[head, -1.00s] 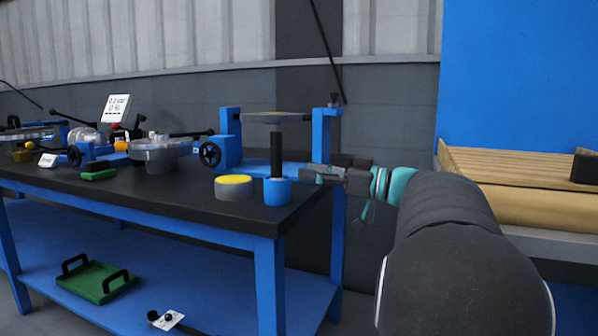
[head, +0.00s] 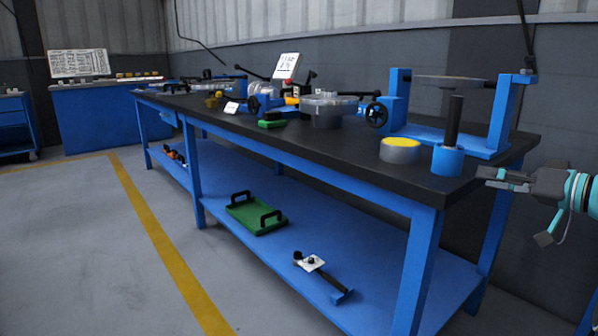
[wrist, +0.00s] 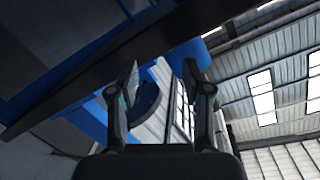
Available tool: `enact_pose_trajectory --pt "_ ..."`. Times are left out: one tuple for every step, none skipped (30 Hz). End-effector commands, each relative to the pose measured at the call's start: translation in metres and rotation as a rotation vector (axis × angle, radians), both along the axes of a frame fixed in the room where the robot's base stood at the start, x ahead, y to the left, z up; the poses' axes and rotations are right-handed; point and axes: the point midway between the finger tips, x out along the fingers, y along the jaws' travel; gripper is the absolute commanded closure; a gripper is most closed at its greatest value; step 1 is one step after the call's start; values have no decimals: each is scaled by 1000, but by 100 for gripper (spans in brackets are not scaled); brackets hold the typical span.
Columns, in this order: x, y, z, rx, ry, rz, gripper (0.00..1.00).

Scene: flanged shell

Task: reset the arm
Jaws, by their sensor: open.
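My gripper (head: 487,178) is at the right side of the head view, beside the right end of the black-topped workbench (head: 300,140). Its fingers point left toward the blue cylinder with the black post (head: 447,160). In the wrist view my gripper (wrist: 160,75) shows two fingers spread apart with nothing between them. Behind them are blue and dark structures and the roof windows.
A grey cylinder with a yellow top (head: 400,150) stands left of the blue cylinder. A blue frame (head: 500,115) stands behind it. A green tray (head: 258,215) lies on the lower shelf (head: 300,250). Open floor (head: 90,240) with a yellow line lies left.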

Motion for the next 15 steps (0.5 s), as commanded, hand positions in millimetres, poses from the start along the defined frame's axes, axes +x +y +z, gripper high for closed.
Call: enact_pose_trajectory --pt "-3 -1 -21 35 98 -25 51" --pt "-5 0 -33 56 161 -42 51" --pt "-10 1 -48 80 244 -67 51" --pt "-14 2 -60 94 306 -87 51" --pt "-18 7 -70 106 369 -104 51" --pt "-24 13 -84 119 453 -131 51" --pt "-30 18 -94 126 515 -152 51" --pt "-36 25 -104 129 580 -172 51" --pt "-45 35 -117 126 660 -203 51" --pt "-53 42 -125 120 718 -226 51" --pt "-60 50 -134 112 773 -251 51" --pt "-72 60 -144 90 840 -283 51" --pt "-80 68 -150 71 885 -308 51" --pt "-89 76 -156 47 926 -331 51" --pt "-102 86 -162 12 972 -364 51"
